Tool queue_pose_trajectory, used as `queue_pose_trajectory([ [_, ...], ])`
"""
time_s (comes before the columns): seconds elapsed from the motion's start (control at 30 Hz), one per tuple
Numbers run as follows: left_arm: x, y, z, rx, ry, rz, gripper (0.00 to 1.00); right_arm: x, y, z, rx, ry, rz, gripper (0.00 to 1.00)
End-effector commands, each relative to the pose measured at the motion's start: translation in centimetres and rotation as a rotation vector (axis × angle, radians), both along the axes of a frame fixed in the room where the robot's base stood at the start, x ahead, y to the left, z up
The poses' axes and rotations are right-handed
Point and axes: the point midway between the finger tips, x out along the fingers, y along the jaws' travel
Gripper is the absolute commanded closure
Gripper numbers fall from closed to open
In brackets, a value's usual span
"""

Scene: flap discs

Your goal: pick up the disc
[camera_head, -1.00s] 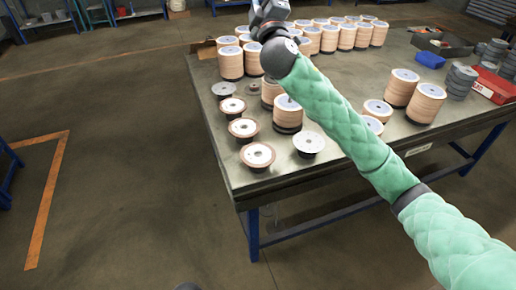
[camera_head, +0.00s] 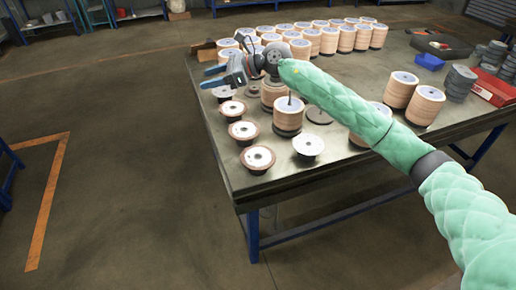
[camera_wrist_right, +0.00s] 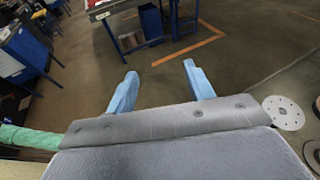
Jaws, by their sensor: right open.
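Several single discs lie on the near left of the table (camera_head: 290,178): one at the front corner (camera_head: 257,157), others behind it in a row (camera_head: 243,131), and a pale-topped one to the right (camera_head: 308,145). The pictures do not show which disc is meant. My right gripper (camera_head: 208,77) is open and empty, above the table's left side, with its blue fingers pointing left. In the right wrist view the open fingers (camera_wrist_right: 160,70) have only floor and distant furniture beyond them. A pale disc with holes (camera_wrist_right: 284,112) shows at the right there. My left gripper is not in view.
Tall stacks of discs stand along the back (camera_head: 330,40) and the right (camera_head: 425,104) of the table. A stack with a spindle (camera_head: 288,115) stands near my right forearm. A blue bin (camera_head: 430,61) and a red box (camera_head: 490,90) are farther right.

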Motion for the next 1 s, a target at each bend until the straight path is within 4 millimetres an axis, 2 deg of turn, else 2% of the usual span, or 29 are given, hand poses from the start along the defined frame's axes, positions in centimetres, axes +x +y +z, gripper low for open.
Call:
queue_pose_trajectory([
  [0.03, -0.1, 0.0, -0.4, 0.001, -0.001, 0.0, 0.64, -0.1, -0.6, -1.9, -0.086, -0.026, 0.035, 0.47],
  [0.1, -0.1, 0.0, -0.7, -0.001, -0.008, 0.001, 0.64, -0.4, -1.7, -4.5, -0.209, -0.062, 0.093, 0.47],
  [0.2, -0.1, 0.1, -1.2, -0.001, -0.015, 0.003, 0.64, -0.9, -3.7, -7.8, -0.377, -0.106, 0.184, 0.47],
  [0.4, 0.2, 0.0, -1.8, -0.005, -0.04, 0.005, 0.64, -2.2, -8.5, -12.2, -0.669, -0.162, 0.392, 0.47],
  [0.53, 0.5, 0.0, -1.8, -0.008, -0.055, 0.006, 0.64, -3.1, -11.1, -13.4, -0.793, -0.182, 0.523, 0.47],
  [0.7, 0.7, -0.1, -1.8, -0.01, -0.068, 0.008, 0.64, -4.0, -13.0, -14.0, -0.864, -0.204, 0.65, 0.47],
  [0.83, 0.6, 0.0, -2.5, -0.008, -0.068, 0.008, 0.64, -4.3, -13.2, -14.4, -0.87, -0.22, 0.686, 0.47],
  [1.0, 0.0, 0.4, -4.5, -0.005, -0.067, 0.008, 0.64, -4.6, -12.8, -15.5, -0.868, -0.221, 0.688, 0.47],
])
